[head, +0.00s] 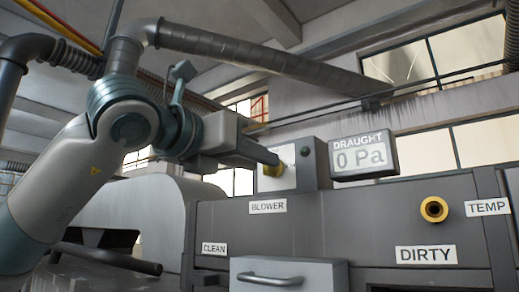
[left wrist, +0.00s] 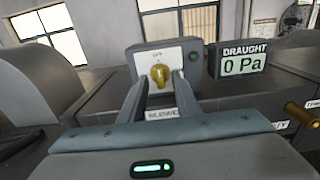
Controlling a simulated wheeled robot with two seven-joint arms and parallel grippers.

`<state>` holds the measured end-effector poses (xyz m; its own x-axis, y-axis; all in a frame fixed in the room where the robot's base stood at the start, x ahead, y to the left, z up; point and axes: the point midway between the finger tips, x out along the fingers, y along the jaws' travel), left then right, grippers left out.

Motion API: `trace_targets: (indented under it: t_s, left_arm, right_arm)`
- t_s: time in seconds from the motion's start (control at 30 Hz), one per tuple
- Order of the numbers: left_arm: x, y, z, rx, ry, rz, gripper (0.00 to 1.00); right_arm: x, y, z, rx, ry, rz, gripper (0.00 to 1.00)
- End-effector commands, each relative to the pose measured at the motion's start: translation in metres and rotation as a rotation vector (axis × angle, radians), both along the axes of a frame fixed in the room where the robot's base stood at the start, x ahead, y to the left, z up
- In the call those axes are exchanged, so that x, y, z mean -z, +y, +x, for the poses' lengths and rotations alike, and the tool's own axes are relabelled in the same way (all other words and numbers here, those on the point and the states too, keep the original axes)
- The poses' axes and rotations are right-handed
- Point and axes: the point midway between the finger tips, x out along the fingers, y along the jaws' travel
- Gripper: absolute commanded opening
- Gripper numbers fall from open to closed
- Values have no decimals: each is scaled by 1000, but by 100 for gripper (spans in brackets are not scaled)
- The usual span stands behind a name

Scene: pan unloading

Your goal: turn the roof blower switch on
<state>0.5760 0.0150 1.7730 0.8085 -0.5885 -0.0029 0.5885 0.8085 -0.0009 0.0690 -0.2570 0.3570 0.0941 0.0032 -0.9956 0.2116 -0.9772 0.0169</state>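The blower switch is a yellow knob (left wrist: 160,73) on the pale front plate of a grey box (left wrist: 139,60), above the BLOWER label (left wrist: 163,114). In the head view the knob (head: 273,169) is partly covered by my left gripper (head: 264,157). In the left wrist view the two fingers of my left gripper (left wrist: 161,84) are apart, with the knob between or just beyond their tips. I cannot tell whether they touch it. The knob's grip stands roughly upright; the small lettering above it is hard to read. My right gripper is not in view.
A draught display (head: 363,157) reads 0 Pa, right of the switch box. Below are a grey cabinet (head: 360,222), a drawer with a handle (head: 270,279), and a yellow round fitting (head: 434,209) near the DIRTY and TEMP labels. A large duct (head: 260,58) runs overhead.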

Motion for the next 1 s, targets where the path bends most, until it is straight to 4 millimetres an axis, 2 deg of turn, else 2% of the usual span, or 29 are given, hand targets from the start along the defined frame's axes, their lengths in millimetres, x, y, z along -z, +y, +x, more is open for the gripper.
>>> trace_targets:
  t_s: [0.2,0.5,0.53,0.63,0.67,1.0]
  left_arm:
    - [-1,-8,11,0,-1,-1,30]
    - [0,-9,13,0,-1,-1,30]
    - [0,-9,13,0,-1,-1,27]
    - [0,-9,12,0,-1,-1,3]
    - [0,-9,12,0,-1,-1,0]
    - [0,-9,12,-1,-11,12,0]
  right_arm:
    - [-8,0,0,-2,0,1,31]
    - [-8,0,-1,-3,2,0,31]
    - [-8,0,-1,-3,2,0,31]
    - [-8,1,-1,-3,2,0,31]
    - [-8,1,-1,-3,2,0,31]
    - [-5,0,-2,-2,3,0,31]
